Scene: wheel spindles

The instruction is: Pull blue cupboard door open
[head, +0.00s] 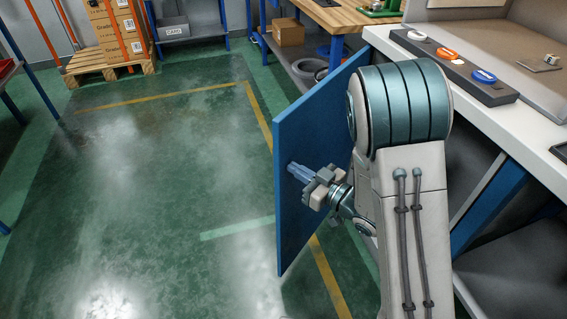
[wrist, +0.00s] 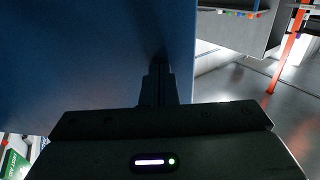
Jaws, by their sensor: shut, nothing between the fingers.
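The blue cupboard door (head: 305,160) stands swung out from the workbench, seen at a slant in the head view. It also fills the upper left of the wrist view (wrist: 80,60). My gripper (head: 299,172) is at the door's inner face, on the side toward the bench. Its fingers are shut with nothing between them, and their tips are at or very close to the panel. In the wrist view the dark fingers (wrist: 158,85) point up against the blue surface. No handle is visible; my arm hides part of the door's hinge side.
The white workbench (head: 490,118) with a dark strip of coloured buttons (head: 455,66) stands at the right. Its open cupboard space lies below, partly behind my arm. Green floor (head: 150,190) to the left is clear. A pallet with boxes (head: 115,60) stands far back.

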